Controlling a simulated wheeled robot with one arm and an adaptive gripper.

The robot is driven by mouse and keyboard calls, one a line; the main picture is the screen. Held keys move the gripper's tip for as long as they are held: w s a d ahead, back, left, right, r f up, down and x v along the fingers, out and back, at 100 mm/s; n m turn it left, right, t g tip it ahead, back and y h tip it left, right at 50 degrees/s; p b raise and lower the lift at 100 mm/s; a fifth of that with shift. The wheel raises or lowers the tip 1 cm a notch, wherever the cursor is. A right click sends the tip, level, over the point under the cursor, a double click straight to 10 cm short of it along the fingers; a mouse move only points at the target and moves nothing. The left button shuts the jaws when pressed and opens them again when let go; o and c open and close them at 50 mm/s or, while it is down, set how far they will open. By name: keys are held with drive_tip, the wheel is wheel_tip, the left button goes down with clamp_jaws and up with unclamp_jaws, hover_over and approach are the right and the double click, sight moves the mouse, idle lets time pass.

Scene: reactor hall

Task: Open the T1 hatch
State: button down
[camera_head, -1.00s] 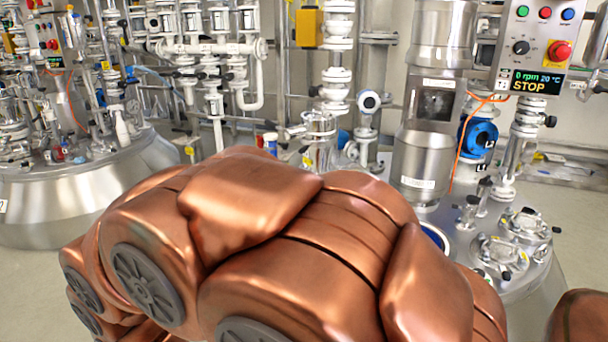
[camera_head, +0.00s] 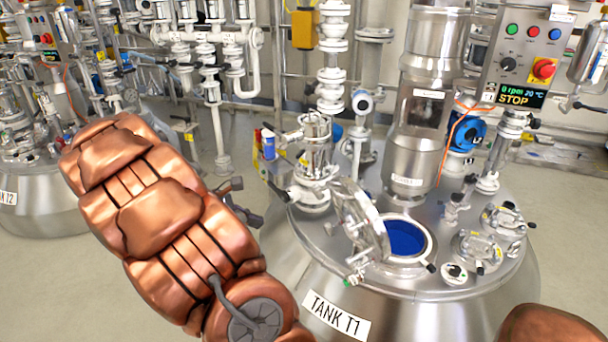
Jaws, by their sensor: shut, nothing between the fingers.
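Tank T1 (camera_head: 318,312) is a steel vessel with a labelled front and a crowded top plate. Its hatch lid (camera_head: 362,225), round and metallic, stands tilted up at the left side of a round opening. The opening (camera_head: 405,238) is uncovered and shows blue inside. My gripper (camera_head: 250,205), dark grey, shows partly past the right edge of my copper arm, left of the tank. It is shut and empty, apart from the lid, with a clear gap between. Part of it is hidden behind the arm.
A control panel (camera_head: 525,60) reading STOP stands at the back right. A steel column (camera_head: 415,125) and white pipework (camera_head: 333,60) rise behind the opening. Smaller capped ports (camera_head: 478,250) sit right of it. Tank T2 (camera_head: 40,220) is at the left. Floor shows between the tanks.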

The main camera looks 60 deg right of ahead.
drive_tip(key=w+d+r+n+h+p, duration=0.2)
drive_tip(key=w+d+n+p, duration=0.15)
drive_tip(key=d, duration=0.65)
approach(314, 190)
wheel_tip(314, 190, down, 4)
drive_tip(key=s+d, duration=0.2)
drive_tip(key=d, duration=0.1)
drive_tip(key=shift+s+d+r+g, duration=0.15)
drive_tip(key=shift+s+d+g, duration=0.3)
drive_tip(key=shift+d, duration=0.2)
drive_tip(key=shift+r+p, duration=0.1)
drive_tip(key=shift+p, duration=0.2)
